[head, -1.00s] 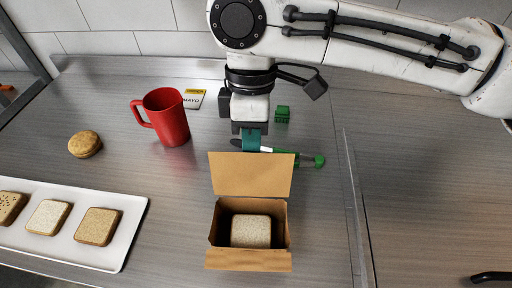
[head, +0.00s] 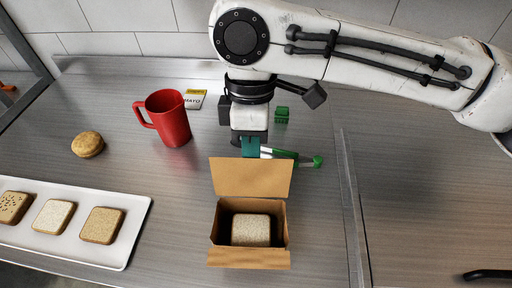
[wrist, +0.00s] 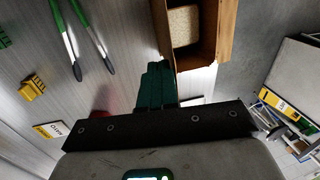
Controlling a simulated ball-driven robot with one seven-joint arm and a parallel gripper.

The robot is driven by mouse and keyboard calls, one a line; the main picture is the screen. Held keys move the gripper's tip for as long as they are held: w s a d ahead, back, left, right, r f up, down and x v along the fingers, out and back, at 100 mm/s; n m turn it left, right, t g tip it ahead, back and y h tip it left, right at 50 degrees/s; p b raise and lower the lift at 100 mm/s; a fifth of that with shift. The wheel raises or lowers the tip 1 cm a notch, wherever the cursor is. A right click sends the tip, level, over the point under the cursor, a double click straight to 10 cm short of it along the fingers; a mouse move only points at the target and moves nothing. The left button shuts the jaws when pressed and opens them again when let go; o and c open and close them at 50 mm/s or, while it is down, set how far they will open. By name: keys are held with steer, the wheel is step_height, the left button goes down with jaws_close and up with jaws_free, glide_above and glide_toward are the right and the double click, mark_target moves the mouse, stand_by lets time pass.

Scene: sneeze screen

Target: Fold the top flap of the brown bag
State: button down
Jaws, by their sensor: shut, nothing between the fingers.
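The brown bag (head: 213,238) stands open on the counter, in front of my gripper in the head view. A slice of bread (head: 251,230) lies inside it. Its top flap (head: 250,178) stands up at the back edge, and another flap (head: 249,258) spreads out at the front. My gripper (head: 250,153) has teal fingers, closed together and empty, just behind the top flap. I cannot tell whether they touch it. In the wrist view the fingertips (wrist: 160,66) are close to the bag's edge (wrist: 222,40), with the bread (wrist: 183,25) inside.
Behind the bag lie a green-handled utensil (head: 302,160) and a small green block (head: 282,114). A red mug (head: 168,118) and a mayo packet (head: 194,99) stand left. A white tray (head: 120,240) holds bread slices; a bun (head: 87,144) sits behind. A clear screen (head: 350,200) stands right.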

steer(key=shift+s+r, duration=0.1)
steer(key=shift+s, duration=0.3)
steer(key=shift+s+r+p, duration=0.1)
steer(key=shift+s+p, duration=0.45)
steer(key=shift+s, duration=0.15)
steer(key=shift+s+d+p, duration=0.1)
steer(key=shift+s+p, duration=0.25)
steer(key=shift+s, duration=0.2)
steer(key=shift+r, duration=0.15)
steer(key=s+p+v, duration=0.2)
steer(key=p+v, duration=0.7)
steer(key=shift+r, duration=0.2)
stand_by(0.6)
